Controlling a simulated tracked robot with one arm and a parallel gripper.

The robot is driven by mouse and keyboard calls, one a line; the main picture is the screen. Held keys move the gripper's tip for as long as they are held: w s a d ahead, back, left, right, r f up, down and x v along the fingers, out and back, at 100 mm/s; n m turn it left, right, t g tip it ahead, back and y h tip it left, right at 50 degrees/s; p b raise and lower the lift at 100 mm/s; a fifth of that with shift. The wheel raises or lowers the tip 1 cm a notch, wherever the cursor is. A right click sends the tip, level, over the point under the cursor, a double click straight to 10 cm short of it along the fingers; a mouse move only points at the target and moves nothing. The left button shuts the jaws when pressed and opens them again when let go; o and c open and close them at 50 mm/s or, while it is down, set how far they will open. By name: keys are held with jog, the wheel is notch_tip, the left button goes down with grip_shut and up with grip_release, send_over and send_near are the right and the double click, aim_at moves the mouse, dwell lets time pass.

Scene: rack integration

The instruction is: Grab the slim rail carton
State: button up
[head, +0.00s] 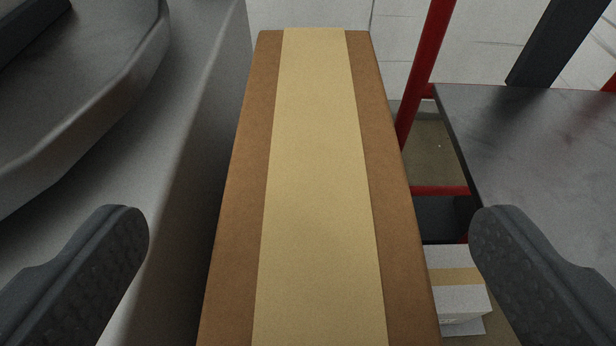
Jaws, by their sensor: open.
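A long, slim brown carton (241,210) with a wide tan tape strip along its top runs from the bottom edge of the head view up toward the back. My gripper (310,225) is open. One dark, textured finger shows at the left of the carton and the other at its right. Gaps show between each finger and the carton's sides, so neither finger appears to touch it. The near end of the carton is cut off by the bottom of the picture.
A grey surface with a raised rounded edge (140,90) lies close on the left. On the right stand a red post (424,70) and a dark tabletop (540,150). A white box with a tan strip (458,295) sits lower, beside the right finger. A pale wall is behind.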

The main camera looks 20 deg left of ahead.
aim_at(318, 149)
jog(key=shift+b+x, duration=0.75)
jog(key=shift+x, duration=2.75)
jog(key=shift+d+r, duration=0.1)
jog(key=shift+d, duration=0.1)
grip_shut()
